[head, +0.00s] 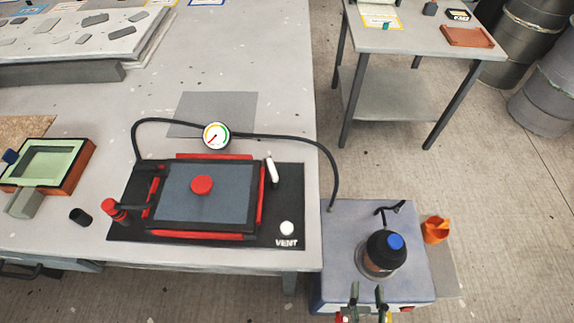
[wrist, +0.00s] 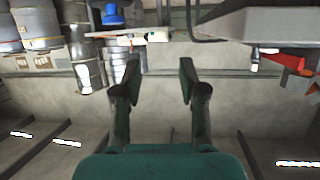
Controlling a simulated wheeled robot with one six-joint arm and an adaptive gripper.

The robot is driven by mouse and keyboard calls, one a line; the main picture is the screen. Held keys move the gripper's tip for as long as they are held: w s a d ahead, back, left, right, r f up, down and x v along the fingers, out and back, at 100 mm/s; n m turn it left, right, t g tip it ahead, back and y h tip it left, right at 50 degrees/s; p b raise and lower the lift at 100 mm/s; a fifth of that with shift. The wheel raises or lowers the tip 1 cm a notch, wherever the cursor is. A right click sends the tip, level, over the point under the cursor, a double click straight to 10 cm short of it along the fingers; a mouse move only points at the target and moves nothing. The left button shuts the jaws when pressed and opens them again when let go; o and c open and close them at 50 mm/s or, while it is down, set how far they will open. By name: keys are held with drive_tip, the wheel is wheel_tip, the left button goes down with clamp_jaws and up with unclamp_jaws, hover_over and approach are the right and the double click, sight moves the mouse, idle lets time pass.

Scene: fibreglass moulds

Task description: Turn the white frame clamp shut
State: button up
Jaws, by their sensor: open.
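The white frame clamp (head: 272,168) is a small white lever at the upper right corner of the red-edged frame (head: 262,195). It stands up at a slight tilt, and I cannot tell how far it is turned. The frame surrounds a dark panel (head: 230,197) with a red knob (head: 202,184). My gripper (head: 367,289) is at the bottom of the head view, in front of the blue-capped pot, well to the right of the clamp and apart from it. In the wrist view my gripper (wrist: 159,70) is open with nothing between its fingers.
A blue-grey unit (head: 340,225) with a dark blue-capped pot (head: 386,252) stands right of the table. A gauge (head: 216,136) and black hose (head: 290,137) lie behind the frame. A white VENT button (head: 287,228) and red-topped post (head: 109,206) flank it. An orange object (head: 435,229) sits far right.

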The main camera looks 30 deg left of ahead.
drive_tip(key=w+a+r+n+g+y, duration=0.1)
drive_tip(key=w+a+r+y, duration=0.15)
drive_tip(key=a, duration=0.35)
drive_tip(key=w+a+r+n+g+y, duration=0.1)
drive_tip(key=w+a+r+n, duration=0.1)
drive_tip(key=w+a, duration=0.35)
drive_tip(key=n+g+y, duration=0.1)
drive_tip(key=n+g, duration=0.2)
approach(272, 168)
drive_tip(key=shift+t+y, duration=0.25)
drive_tip(key=shift+t, duration=0.05)
drive_tip(key=x, duration=1)
drive_tip(key=shift+s+f, duration=0.1)
drive_tip(key=shift+f, duration=0.25)
clamp_jaws()
